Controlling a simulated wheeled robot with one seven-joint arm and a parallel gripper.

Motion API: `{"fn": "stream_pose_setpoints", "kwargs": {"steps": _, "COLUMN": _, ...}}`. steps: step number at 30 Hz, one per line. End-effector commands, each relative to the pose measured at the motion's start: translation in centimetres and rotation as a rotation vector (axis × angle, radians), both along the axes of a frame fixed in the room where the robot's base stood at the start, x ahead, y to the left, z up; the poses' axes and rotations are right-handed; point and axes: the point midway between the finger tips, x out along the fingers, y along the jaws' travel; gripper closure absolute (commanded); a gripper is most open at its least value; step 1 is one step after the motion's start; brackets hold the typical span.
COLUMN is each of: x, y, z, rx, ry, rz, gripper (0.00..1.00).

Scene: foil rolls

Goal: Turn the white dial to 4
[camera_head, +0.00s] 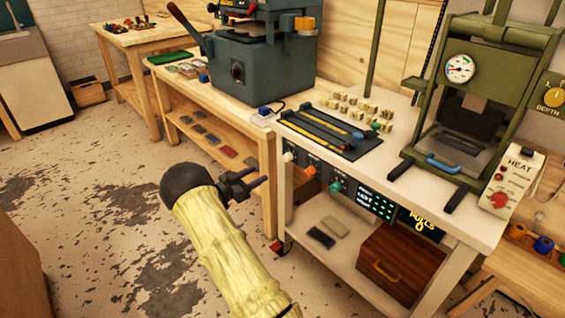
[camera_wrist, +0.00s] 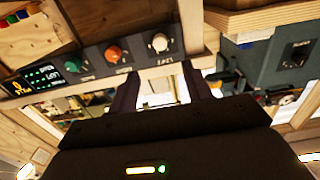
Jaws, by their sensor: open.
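The white dial (camera_head: 289,156) is at the left end of a dark control panel (camera_head: 322,174) on the bench front. In the wrist view, which looks upside down, the white dial (camera_wrist: 160,42) is right of an orange dial (camera_wrist: 113,54) and a green dial (camera_wrist: 71,65). Its pointer setting is too small to read. My gripper (camera_head: 255,178) is open and empty, left of and below the white dial in the head view. In the wrist view its two dark fingers (camera_wrist: 161,84) point toward the panel, with the white dial beyond and roughly between them, apart from it.
A lit display (camera_head: 365,198) is right of the dials. A wooden drawer box (camera_head: 395,268) and dark slabs (camera_head: 322,237) sit on the shelf below. A green press (camera_head: 475,85) and a HEAT box (camera_head: 513,180) stand on the bench. The floor at left is open.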

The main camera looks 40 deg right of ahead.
Motion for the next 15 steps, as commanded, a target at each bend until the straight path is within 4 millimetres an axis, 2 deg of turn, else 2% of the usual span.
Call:
{"fn": "stream_pose_setpoints", "kwargs": {"steps": 1, "x": 0.0, "y": -1.1, "z": -0.1, "rx": -0.001, "ry": 0.000, "rz": -0.003, "gripper": 0.51}}
{"fn": "stream_pose_setpoints", "kwargs": {"steps": 15, "x": 0.7, "y": -9.3, "z": -0.1, "rx": -0.001, "ry": -0.001, "rz": -0.002, "gripper": 0.51}}
